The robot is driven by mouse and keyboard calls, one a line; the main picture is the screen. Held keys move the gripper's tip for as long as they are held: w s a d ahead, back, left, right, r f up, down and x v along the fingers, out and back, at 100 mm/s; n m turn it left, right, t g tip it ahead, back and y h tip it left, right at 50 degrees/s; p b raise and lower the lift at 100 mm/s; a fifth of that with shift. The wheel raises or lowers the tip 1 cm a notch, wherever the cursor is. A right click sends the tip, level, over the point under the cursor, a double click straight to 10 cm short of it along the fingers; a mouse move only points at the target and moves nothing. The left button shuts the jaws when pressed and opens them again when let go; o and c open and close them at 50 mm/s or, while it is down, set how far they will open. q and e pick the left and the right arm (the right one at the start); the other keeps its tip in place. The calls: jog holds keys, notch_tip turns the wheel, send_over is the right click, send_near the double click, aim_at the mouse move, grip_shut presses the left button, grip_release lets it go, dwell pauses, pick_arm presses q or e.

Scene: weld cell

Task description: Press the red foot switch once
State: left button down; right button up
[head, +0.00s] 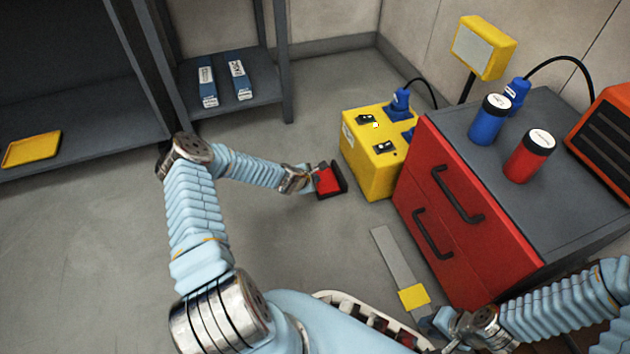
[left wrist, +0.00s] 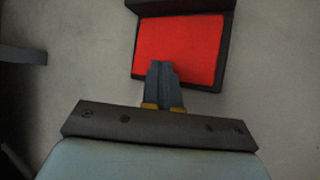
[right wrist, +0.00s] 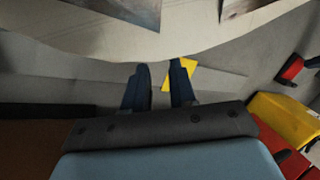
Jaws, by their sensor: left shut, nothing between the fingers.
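The red foot switch (head: 328,181) lies on the floor, left of the yellow box. It has a red pedal in a black frame with a raised black edge. In the left wrist view the red pedal (left wrist: 185,43) fills the top middle. My left gripper (head: 309,178) is at the switch's left side; its shut, empty fingertips (left wrist: 161,66) overlap the pedal's near edge in the left wrist view. I cannot tell whether they touch it. My right gripper (head: 432,324) is low at the right; its fingers (right wrist: 158,67) are apart with nothing between them.
A yellow box (head: 368,158) with a blue plug stands just right of the switch. A red drawer cabinet (head: 445,245) stands further right. A grey strip with a yellow end (head: 414,297) lies on the floor. Dark shelving (head: 240,95) stands behind. Floor left of the switch is clear.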

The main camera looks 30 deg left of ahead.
pick_arm(q)
jog(key=shift+r+p, duration=0.75)
jog(key=shift+r, duration=0.45)
notch_tip(320, 180, up, 5)
jog(key=p, duration=0.3)
jog(key=shift+w+d, duration=0.1)
dwell(0.3)
